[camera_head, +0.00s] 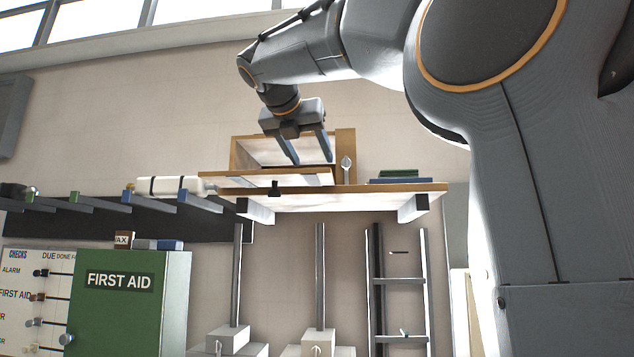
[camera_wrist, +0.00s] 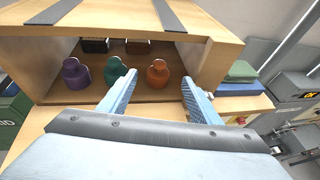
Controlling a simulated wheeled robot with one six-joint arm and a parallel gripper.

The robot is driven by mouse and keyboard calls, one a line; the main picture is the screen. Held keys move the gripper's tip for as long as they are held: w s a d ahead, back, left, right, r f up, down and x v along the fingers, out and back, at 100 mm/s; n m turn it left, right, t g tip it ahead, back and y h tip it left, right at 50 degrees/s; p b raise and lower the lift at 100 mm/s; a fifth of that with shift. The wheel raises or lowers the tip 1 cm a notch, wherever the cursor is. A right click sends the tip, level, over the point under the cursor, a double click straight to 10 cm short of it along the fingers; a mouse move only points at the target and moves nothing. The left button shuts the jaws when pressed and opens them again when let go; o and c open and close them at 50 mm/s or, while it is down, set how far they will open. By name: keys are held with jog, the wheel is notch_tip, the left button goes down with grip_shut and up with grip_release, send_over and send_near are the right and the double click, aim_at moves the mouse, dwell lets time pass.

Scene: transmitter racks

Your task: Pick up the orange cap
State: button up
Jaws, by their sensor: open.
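The orange cap (camera_wrist: 158,74) stands upright inside an open-fronted wooden cubby (camera_wrist: 215,62) in the wrist view. It has a rounded body with a narrower knob on top. My gripper (camera_wrist: 159,80) is open and empty, and its two blue fingers point towards the cubby. The orange cap appears between the fingertips, nearer the left one, and looks further in than they are. In the head view my gripper (camera_head: 311,161) is in front of the cubby (camera_head: 240,152) on the wall shelf; the cap cannot be made out there.
A green cap (camera_wrist: 116,70) stands just left of the orange one, partly behind the left finger. A purple cap (camera_wrist: 76,74) is further left. Two dark boxes (camera_wrist: 137,47) sit behind. Green and blue books (camera_head: 398,176) lie right of the cubby on the shelf (camera_head: 330,192).

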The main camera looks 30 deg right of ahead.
jog(key=p+x, duration=0.3)
jog(key=x, duration=0.3)
jog(key=shift+w+f, duration=0.2)
jog(key=shift+f, duration=0.1)
jog(key=shift+c, duration=0.2)
jog(key=c, duration=1.1)
